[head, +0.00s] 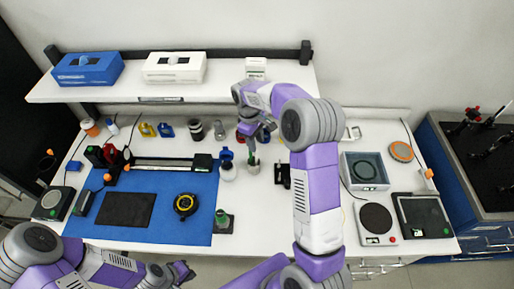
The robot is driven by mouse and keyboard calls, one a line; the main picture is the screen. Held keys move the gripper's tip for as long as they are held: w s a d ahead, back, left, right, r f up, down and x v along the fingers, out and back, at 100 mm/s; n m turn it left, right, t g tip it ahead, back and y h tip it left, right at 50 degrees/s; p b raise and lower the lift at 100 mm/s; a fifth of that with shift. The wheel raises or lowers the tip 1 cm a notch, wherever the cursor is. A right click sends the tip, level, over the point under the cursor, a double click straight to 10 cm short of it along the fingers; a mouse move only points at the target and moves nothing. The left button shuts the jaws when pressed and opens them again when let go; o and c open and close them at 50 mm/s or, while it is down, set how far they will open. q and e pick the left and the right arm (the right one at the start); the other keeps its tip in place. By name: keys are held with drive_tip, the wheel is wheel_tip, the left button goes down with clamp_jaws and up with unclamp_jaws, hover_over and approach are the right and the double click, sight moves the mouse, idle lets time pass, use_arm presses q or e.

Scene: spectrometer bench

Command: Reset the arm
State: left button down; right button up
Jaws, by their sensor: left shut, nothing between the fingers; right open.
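My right arm rises from the bottom of the head view and bends over the white bench (270,215). Its gripper (250,144) points down near the back middle of the bench, below the shelf. It is open, though its fingertips are small and partly merge with the items behind. A small vessel with a greenish top (253,166) stands just under it; whether they touch I cannot tell. My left arm lies low at the bottom left. Its gripper (184,272) is shut and empty, in front of the bench's front edge.
A shelf (215,91) with a blue box (88,69) and a white box (175,67) spans the back. Several bottles stand beneath it. A hotplate (376,218) stands right of my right arm.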

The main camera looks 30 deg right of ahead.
drive_tip(key=shift+r, duration=0.5)
